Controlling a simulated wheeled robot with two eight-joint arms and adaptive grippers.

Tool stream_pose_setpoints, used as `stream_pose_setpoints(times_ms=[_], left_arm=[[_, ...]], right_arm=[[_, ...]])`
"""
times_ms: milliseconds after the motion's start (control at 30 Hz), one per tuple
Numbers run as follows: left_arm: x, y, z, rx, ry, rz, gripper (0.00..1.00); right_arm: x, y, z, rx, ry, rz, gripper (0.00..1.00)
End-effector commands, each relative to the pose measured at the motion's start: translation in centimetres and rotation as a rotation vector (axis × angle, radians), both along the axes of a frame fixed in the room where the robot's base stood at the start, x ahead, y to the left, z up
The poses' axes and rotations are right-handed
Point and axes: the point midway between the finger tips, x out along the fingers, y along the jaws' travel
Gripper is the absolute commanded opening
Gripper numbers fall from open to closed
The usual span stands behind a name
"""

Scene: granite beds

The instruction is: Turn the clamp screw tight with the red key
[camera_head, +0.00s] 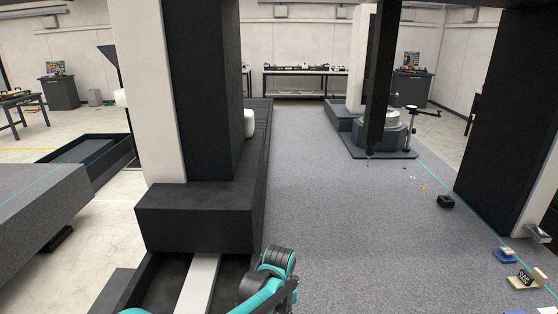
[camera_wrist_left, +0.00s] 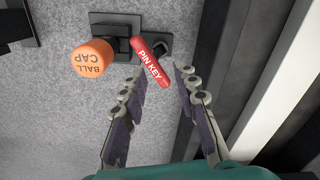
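The red key (camera_wrist_left: 150,61), lettered PIN KEY, is in the left wrist view over dark fittings. My left gripper (camera_wrist_left: 158,72) is open; its two fingers stand apart on either side of the key's near end, and I see no clear contact. A dark stepped block (camera_wrist_left: 116,28) on a dark plate lies behind the key on grey granite. Which part is the clamp screw I cannot tell. In the head view a teal and black arm of mine shows at the bottom, with no fingers visible. My right gripper is not in view.
An orange ball cap (camera_wrist_left: 92,58) sits left of the key. A dark wall and a pale rail (camera_wrist_left: 282,75) run along the right in the wrist view. In the head view, the granite bed (camera_head: 330,220) is largely clear, with small items along its right edge and a dark column (camera_head: 505,120).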

Motion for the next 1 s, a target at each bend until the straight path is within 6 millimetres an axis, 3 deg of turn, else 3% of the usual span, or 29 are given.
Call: stream_pose_setpoints(times_ms=[433,767,867,1000], left_arm=[[0.0,0.0,-2.6,0.000,0.000,-0.002,0.30],[0.0,0.0,-2.8,0.000,0.000,-0.002,0.30],[0.0,0.0,-2.8,0.000,0.000,-0.002,0.04],[0.0,0.0,-2.8,0.000,0.000,-0.002,0.00]], right_arm=[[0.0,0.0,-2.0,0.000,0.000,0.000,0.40],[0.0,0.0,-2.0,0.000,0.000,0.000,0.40],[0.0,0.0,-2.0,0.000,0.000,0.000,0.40],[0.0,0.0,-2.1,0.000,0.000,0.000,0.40]])
